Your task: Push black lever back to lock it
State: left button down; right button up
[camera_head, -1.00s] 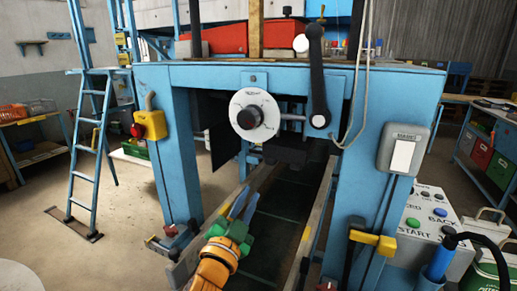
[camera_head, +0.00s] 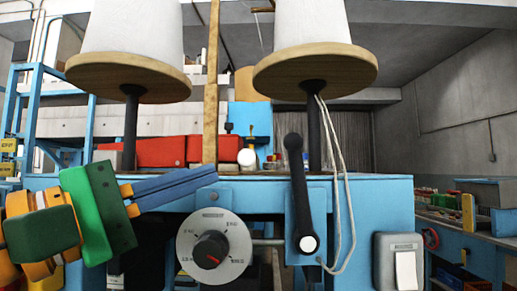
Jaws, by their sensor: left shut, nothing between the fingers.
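The black lever (camera_head: 300,190) stands upright on the front of the blue machine frame (camera_head: 385,200), right of a round white dial (camera_head: 234,255) with a black knob. A round white cap shows at the lever's lower end. My left gripper (camera_head: 214,172) comes in from the left, with green and orange parts and long blue fingers. The fingers are shut and empty. They point right, above the dial and left of the lever, with a visible gap to it. My right gripper is not in view.
Two white thread cones (camera_head: 310,22) on wooden discs stand above the frame. A wooden post (camera_head: 211,90) rises between them. A pale cord (camera_head: 338,190) hangs just right of the lever. A grey switch box (camera_head: 398,262) sits at lower right. A white ball (camera_head: 247,157) shows behind the frame's top edge.

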aim_at(300, 194)
pick_arm(q)
jog(key=w+d+r+p, duration=0.3)
jog(key=w+d+p, duration=0.2)
jog(key=d, duration=0.3)
jog(key=shift+d+r, duration=0.2)
jog(key=shift+a, duration=0.1)
